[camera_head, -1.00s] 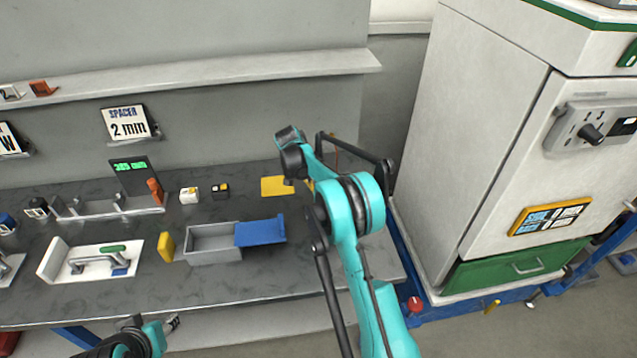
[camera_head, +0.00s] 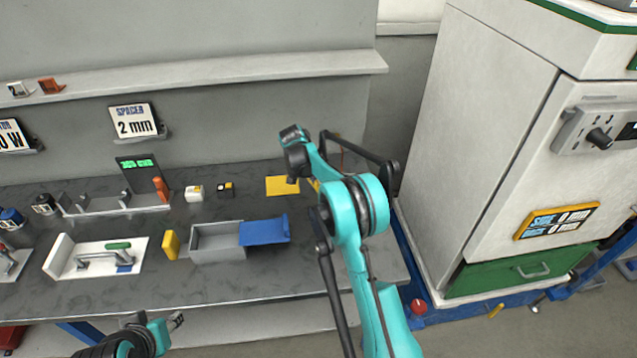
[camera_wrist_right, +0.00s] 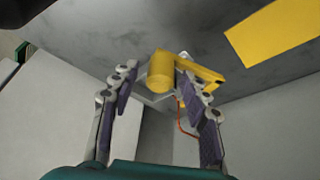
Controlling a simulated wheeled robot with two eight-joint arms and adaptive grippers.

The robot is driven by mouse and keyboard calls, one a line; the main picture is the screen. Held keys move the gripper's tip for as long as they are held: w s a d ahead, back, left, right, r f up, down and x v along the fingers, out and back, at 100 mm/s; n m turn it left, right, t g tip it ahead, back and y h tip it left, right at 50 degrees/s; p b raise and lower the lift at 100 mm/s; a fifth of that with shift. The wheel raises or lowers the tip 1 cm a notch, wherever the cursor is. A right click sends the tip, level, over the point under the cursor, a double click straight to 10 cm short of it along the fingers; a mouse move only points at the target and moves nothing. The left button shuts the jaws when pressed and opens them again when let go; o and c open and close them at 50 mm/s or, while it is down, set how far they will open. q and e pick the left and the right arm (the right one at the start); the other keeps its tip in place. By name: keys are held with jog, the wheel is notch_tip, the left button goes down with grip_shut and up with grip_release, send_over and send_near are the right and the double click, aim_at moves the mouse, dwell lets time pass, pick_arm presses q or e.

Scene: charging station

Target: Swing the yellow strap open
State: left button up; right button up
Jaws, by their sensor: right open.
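The yellow strap (camera_wrist_right: 205,72), with a thick round yellow knob (camera_wrist_right: 161,72) at its end, shows in the right wrist view near the bench edge. My right gripper (camera_wrist_right: 157,84) is open, with one finger on either side of the knob. I cannot tell whether a finger touches the strap. In the head view only a sliver of yellow, likely the strap (camera_head: 315,185), shows beside my right arm, which hides the rest. My left gripper (camera_head: 177,321) is low at the left, in front of the bench, and its jaws are too small to read.
A yellow plate (camera_head: 282,186) lies on the bench (camera_head: 220,285) near the strap. A grey bin (camera_head: 217,254) with a blue lid part (camera_head: 264,231) stands left of my right arm. A white cabinet (camera_head: 490,150) is close on the right. An orange cable (camera_wrist_right: 181,120) hangs by the strap.

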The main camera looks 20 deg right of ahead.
jog(key=v, duration=1.1)
jog(key=shift+r, duration=0.35)
jog(key=shift+s, duration=0.1)
jog(key=s+a+r+n+t+y+b, duration=0.15)
jog(key=s+r+n, duration=0.25)
jog(key=s, duration=0.6)
jog(key=s+a+r+n+t+y, duration=0.1)
jog(key=s+a+r+n+t, duration=0.2)
jog(key=s, duration=0.7)
jog(key=s+a+f+n+y, duration=0.1)
jog(key=s+a+f+n, duration=0.1)
jog(key=s, duration=0.6)
jog(key=s+a+f+n+t+y, duration=0.1)
jog(key=s+f+n, duration=0.3)
jog(key=s, duration=0.5)
jog(key=shift+s+a+f+n+b, duration=0.3)
jog(key=shift+a+n+b, duration=0.1)
jog(key=shift+a+n, duration=0.2)
